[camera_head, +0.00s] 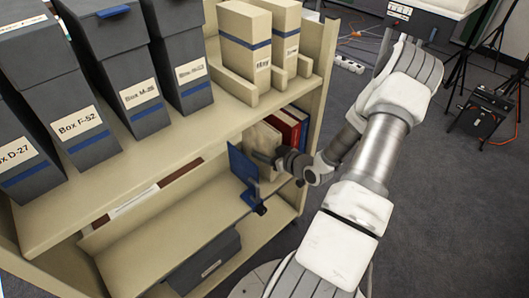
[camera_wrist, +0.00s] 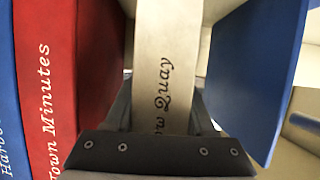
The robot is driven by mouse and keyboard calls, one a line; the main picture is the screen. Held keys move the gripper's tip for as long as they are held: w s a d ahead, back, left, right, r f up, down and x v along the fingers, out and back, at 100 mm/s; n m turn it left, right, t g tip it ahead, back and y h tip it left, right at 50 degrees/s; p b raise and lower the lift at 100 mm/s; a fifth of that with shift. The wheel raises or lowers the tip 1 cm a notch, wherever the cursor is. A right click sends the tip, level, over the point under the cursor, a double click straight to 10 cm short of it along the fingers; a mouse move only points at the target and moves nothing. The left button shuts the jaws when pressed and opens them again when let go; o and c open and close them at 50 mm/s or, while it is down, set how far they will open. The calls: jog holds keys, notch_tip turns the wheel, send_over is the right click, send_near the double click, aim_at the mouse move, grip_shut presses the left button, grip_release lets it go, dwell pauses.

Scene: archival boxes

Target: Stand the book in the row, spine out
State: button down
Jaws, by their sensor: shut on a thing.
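A cream book (camera_head: 262,137) with the spine lettering "…ow Quay" stands upright on the middle shelf. In the wrist view the same cream book (camera_wrist: 165,65) is between the fingers of my gripper (camera_wrist: 163,115), its spine facing the camera. My gripper (camera_head: 268,158) is shut on it in the head view, reaching in from the right. A red book (camera_wrist: 70,60), "Town Minutes", stands to its left in the wrist view, with a blue book (camera_wrist: 12,100) beyond. A blue upright plate like a bookend (camera_head: 243,168) stands on the other side, with a gap to the cream book.
Grey archival boxes (camera_head: 122,75) and cream boxes with blue bands (camera_head: 244,50) fill the upper shelf, above my gripper. Flat items lie at the shelf's left (camera_head: 150,190). A grey box (camera_head: 205,262) sits on the lower shelf. The shelf's side panel (camera_head: 318,100) is close to my arm.

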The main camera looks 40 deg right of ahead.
jog(key=shift+f, duration=0.15)
jog(key=shift+c, duration=1.2)
grip_release()
jog(key=shift+s+r, duration=0.15)
jog(key=shift+r, duration=0.15)
jog(key=p+v, duration=0.3)
jog(key=v, duration=0.8)
jog(key=shift+s, duration=0.35)
jog(key=shift+r, duration=0.1)
